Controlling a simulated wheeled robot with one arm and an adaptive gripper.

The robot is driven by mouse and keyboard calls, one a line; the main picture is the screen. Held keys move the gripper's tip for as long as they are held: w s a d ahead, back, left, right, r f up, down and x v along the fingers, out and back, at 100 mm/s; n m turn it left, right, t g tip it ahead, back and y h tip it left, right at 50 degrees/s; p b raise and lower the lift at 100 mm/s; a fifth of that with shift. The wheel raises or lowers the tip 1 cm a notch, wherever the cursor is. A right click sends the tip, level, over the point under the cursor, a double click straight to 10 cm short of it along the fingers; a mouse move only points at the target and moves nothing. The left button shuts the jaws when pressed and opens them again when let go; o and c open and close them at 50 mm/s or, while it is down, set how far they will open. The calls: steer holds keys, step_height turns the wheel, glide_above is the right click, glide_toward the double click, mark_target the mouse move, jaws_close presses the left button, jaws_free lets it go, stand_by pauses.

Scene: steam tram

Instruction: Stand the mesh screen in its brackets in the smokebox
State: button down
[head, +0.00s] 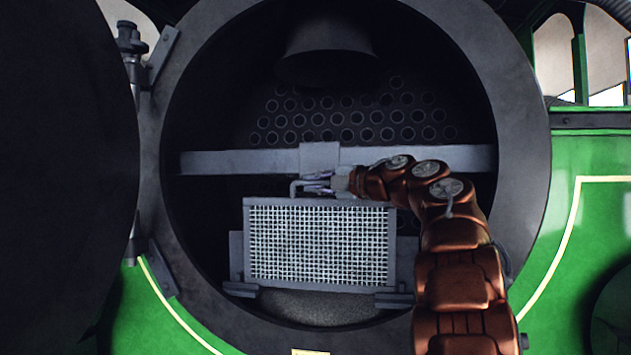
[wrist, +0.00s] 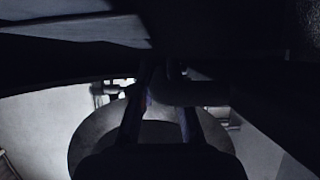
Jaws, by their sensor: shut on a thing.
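The mesh screen (head: 320,243) is a grey-framed rectangle of light wire mesh, upright in the lower part of the round smokebox (head: 178,225). A handle (head: 296,185) rises from its top edge. My gripper (head: 318,183) is shut on this handle, reaching in from the right. Two brackets are low in the smokebox: the left bracket (head: 240,289) by the screen's lower left corner and the right bracket (head: 394,298) by its lower right corner. I cannot tell whether the screen's bottom edge sits in them. In the wrist view my gripper (wrist: 165,95) is dark and its hold is unclear.
A grey horizontal bar (head: 235,162) crosses the smokebox just above my gripper. Behind it is a plate with several tube holes (head: 346,118), under a dark bell-shaped pipe (head: 325,50). The open dark door (head: 65,180) fills the left side. Ash-like material (head: 315,308) lies below the screen.

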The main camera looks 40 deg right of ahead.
steer(key=shift+w+d+r+p, duration=0.15)
steer(key=shift+w+d+p, duration=0.15)
steer(key=shift+p, duration=0.6)
stand_by(0.4)
steer(key=c, duration=1.1)
jaws_free()
steer(key=shift+o, duration=1.9)
steer(key=shift+f, duration=0.2)
steer(key=shift+f, duration=0.1)
steer(key=shift+c, duration=0.5)
steer(key=shift+s+a, duration=0.1)
steer(key=shift+s, duration=0.2)
